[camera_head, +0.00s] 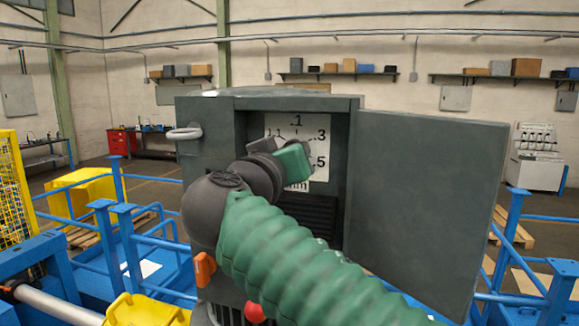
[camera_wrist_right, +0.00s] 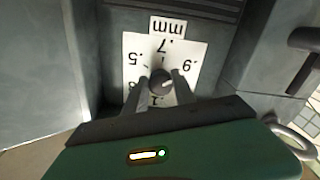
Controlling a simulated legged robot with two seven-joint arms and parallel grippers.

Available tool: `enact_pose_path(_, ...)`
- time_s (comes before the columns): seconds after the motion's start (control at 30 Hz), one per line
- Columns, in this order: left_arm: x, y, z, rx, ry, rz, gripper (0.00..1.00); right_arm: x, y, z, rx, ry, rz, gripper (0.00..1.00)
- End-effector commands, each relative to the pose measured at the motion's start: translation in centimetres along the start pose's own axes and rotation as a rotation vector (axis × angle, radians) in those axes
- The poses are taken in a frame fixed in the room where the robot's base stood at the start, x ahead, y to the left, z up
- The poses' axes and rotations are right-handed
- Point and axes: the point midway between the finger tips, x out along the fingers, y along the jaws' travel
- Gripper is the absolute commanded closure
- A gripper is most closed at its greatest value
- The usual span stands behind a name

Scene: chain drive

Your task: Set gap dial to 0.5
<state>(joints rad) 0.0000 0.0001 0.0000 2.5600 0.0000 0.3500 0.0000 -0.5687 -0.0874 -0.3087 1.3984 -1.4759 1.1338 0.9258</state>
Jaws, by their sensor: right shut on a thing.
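The gap dial is a small dark round knob (camera_wrist_right: 161,79) in the middle of a white scale plate (camera_wrist_right: 135,50), which appears upside down in the right wrist view. The plate shows .5, .7 and .9, with mm below .7. My right gripper (camera_wrist_right: 159,86) is shut on the knob, one finger on each side. In the head view my right gripper (camera_head: 292,162) hides the knob. Where the knob points is too small to tell. My left gripper is out of view.
The grey cabinet (camera_head: 215,125) has its door (camera_head: 425,200) swung open to the right. A pale ring handle (camera_head: 184,133) sticks out at its left. Dark slats (camera_head: 306,212) lie below the plate. Blue rails (camera_head: 118,225) stand at the left.

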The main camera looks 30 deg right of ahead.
Motion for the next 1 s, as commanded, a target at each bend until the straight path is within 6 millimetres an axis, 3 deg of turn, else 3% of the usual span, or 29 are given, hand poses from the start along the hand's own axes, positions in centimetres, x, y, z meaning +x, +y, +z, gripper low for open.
enact_pose_path(0.1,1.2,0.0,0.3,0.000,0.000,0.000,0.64,0.1,0.0,0.3,-0.107,0.001,0.003,1.00)
enact_pose_path(0.4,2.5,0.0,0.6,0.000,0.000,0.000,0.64,0.1,0.2,0.1,-0.393,0.001,0.002,1.00)
enact_pose_path(1.0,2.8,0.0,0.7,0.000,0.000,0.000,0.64,0.1,0.5,-0.3,-0.965,0.000,0.003,1.00)
